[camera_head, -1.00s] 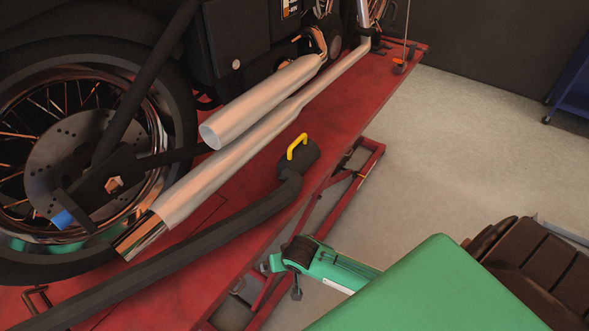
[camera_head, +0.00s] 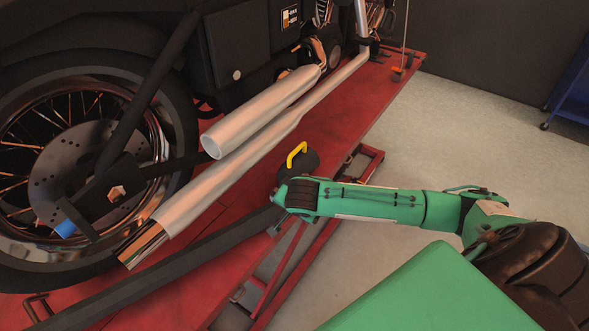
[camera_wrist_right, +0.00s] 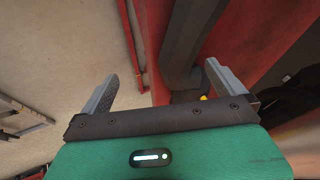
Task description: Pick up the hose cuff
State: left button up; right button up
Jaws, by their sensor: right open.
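The hose cuff (camera_head: 311,163) is a dark round end piece with a yellow handle (camera_head: 297,153), on the red lift at the end of a thick black hose (camera_head: 190,262). My right arm reaches across from the right, and its wrist end covers part of the cuff and hose. In the right wrist view my right gripper (camera_wrist_right: 160,72) is open and empty. The hose (camera_wrist_right: 188,45) shows between and beyond its fingers, nearer the right one. The yellow handle (camera_wrist_right: 204,98) shows only as a small bit by the right finger. My left gripper is out of view.
A motorcycle with silver exhaust pipes (camera_head: 235,148) stands on the red lift platform (camera_head: 345,125), just left of the cuff. The lift's red side frame (camera_head: 290,265) runs below the arm. Grey floor (camera_head: 460,130) is clear to the right. A blue cart (camera_head: 572,105) stands far right.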

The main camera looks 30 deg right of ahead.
aim_at(293, 170)
jog(key=w+d+p, duration=0.1)
jog(key=w+d, duration=0.1)
jog(key=w, duration=0.2)
jog(key=w+d+m+p, duration=0.1)
jog(key=w+d, duration=0.2)
jog(key=w, duration=0.1)
jog(key=w+d+r+m+p, duration=0.1)
jog(key=w+d, duration=0.2)
jog(key=w, duration=0.1)
jog(key=shift+w+d+h, duration=0.2)
jog(key=shift+h, duration=0.1)
jog(key=shift+p+x, duration=0.45)
jog(key=shift+x, duration=2.15)
jog(key=shift+r, duration=0.1)
jog(key=c, duration=1.3)
jog(key=shift+w+d+r, duration=0.1)
